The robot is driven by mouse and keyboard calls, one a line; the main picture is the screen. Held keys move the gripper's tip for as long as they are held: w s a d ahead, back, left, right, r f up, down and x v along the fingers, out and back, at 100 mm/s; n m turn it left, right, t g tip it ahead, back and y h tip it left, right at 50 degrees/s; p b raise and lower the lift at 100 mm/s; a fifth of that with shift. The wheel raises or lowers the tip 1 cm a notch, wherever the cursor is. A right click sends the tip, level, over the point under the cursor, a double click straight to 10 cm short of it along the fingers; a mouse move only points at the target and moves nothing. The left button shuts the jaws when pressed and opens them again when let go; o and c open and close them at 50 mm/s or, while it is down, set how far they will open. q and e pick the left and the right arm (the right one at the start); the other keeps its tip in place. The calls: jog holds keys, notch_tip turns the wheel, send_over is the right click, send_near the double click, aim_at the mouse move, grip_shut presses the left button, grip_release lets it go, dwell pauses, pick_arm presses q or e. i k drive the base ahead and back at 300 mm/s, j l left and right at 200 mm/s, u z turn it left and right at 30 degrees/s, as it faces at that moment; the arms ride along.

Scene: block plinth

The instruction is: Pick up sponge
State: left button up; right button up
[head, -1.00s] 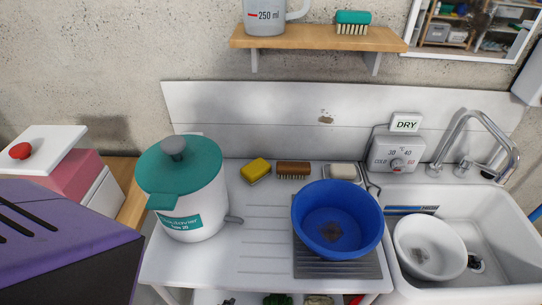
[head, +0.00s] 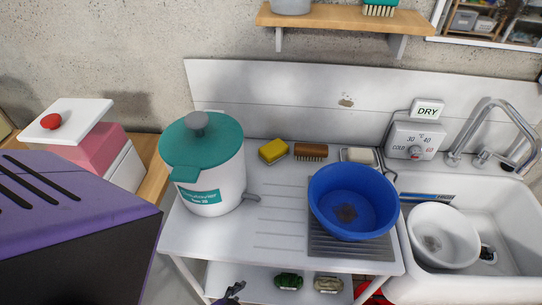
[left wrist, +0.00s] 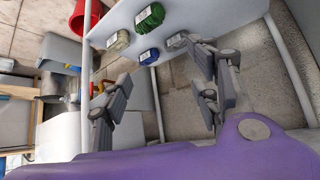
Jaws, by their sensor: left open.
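The yellow sponge (head: 272,151) lies on the white drainboard (head: 262,215) near its back edge, between the teal-lidded white pot and a brown brush. No gripper touches it. My left gripper (head: 231,293) shows only as a small dark grey part at the bottom of the head view, low and in front of the drainboard, well away from the sponge. In the left wrist view its fingers (left wrist: 160,80) are spread apart with nothing between them, facing the lower shelf. The sponge cannot be made out in that view. My right gripper is not in view.
The pot (head: 213,185) stands left of the sponge. A brown brush (head: 311,151), a soap dish (head: 359,156) and a blue basin (head: 353,200) are to its right. A lower shelf (head: 257,283) holds a green item (head: 288,281) and a beige one (head: 328,284). The sink is at right.

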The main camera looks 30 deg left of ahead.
aim_at(271, 152)
jog(key=k, duration=0.85)
